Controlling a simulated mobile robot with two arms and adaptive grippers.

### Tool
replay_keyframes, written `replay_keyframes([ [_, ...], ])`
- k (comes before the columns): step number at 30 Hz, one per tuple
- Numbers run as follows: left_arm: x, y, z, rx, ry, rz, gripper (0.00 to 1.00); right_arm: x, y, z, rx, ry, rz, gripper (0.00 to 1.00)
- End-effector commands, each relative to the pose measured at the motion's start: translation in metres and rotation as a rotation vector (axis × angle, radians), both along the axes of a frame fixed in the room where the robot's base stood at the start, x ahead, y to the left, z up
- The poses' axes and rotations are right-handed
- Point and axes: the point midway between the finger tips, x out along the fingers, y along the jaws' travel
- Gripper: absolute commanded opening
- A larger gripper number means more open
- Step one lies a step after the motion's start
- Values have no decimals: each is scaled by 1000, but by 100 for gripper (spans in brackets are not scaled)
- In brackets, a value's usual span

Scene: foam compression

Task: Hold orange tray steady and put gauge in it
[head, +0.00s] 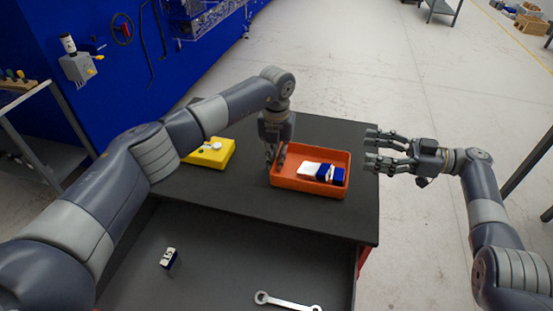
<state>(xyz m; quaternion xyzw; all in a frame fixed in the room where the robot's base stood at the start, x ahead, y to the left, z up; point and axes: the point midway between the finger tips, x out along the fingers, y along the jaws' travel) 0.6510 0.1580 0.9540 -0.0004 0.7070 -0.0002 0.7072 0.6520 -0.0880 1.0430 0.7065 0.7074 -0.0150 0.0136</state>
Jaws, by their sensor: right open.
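The orange tray (310,190) sits on the dark tabletop, right of its middle. A white piece (308,169) and a blue-and-white piece (330,174) lie inside it; I cannot tell whether either is the gauge. A small white round part, perhaps a dial, rests on the yellow block (210,154) left of the tray. My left gripper (275,162) points down at the tray's left wall, its fingers close to the rim; whether they clamp it is unclear. My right gripper (370,151) is open and empty, right of the tray, fingers pointing left.
The dark table (240,196) has bare room in front of the tray. A grey bench (45,150) stands at left by the blue wall.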

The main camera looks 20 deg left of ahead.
Motion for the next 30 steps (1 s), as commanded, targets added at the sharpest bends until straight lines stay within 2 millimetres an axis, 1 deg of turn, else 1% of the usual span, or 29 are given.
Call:
replay_keyframes([
  [1, 0, 0, 1, 0, -1, 0, 26, 0, 0, 0, 0, 0, 0, 64],
  [2, 0, 0, 0, 0, -1, 0, 28, 0, 0, 0, 0, 0, 0, 64],
  [14, 0, 0, -1, 0, 1, -1, 28, 0, 0, 0, 0, 0, 0, 64],
  [17, 0, 0, 2, 0, 0, 0, 28, 0, 1, 0, 0, 0, 0, 64],
  [20, 0, 0, 10, 0, -1, 0, 28, 0, 1, 0, 0, 0, 0, 64],
  [23, 1, 0, 24, 0, -2, 0, 28, 0, 1, 0, 0, 0, 0, 64],
  [30, 1, 0, 72, 1, -3, -1, 28, 0, 0, 0, 0, 0, 0, 64],
])
